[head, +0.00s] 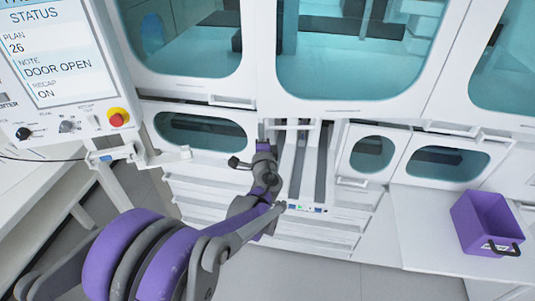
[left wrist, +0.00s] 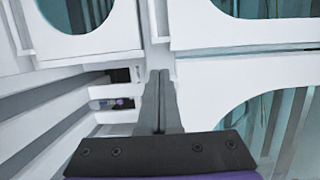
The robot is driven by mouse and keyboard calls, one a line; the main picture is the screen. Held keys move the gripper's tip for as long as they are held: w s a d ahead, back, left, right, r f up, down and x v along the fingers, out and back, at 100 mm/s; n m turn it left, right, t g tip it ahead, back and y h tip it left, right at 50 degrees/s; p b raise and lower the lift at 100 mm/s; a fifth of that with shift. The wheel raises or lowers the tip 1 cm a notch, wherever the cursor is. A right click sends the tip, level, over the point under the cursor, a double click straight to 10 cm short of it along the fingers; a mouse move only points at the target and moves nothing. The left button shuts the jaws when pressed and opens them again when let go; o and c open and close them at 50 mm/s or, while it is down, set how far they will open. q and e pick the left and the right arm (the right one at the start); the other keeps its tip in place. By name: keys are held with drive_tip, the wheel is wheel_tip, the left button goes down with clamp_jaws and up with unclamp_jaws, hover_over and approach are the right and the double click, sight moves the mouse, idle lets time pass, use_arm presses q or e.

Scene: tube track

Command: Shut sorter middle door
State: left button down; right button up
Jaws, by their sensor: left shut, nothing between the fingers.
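The sorter (head: 352,110) is a white cabinet with large teal-windowed panels above and smaller windowed doors below. A small door (head: 342,169) with an oval window stands right of an open bay with long rails (head: 305,165); I cannot tell for sure whether it is the middle door, or how far it is open. My left gripper (head: 265,138) is at the left side of this bay, in front of the cabinet. In the left wrist view its fingers (left wrist: 159,98) are shut and empty, pointing at white panel edges (left wrist: 158,60). Whether they touch is unclear. My right gripper is not seen.
A status screen (head: 57,55) at the left reads "DOOR OPEN", with a red button (head: 118,118) below. A purple bin (head: 484,222) stands on a white surface (head: 430,240) at the right. Grey floor (head: 310,278) is clear in front.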

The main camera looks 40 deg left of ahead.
use_arm(q)
drive_tip(key=w+d+x, duration=0.1)
drive_tip(key=x, duration=1.1)
drive_tip(key=shift+p, duration=0.45)
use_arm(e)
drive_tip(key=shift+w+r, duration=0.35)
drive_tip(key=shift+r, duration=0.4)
use_arm(q)
drive_tip(key=shift+d, duration=0.1)
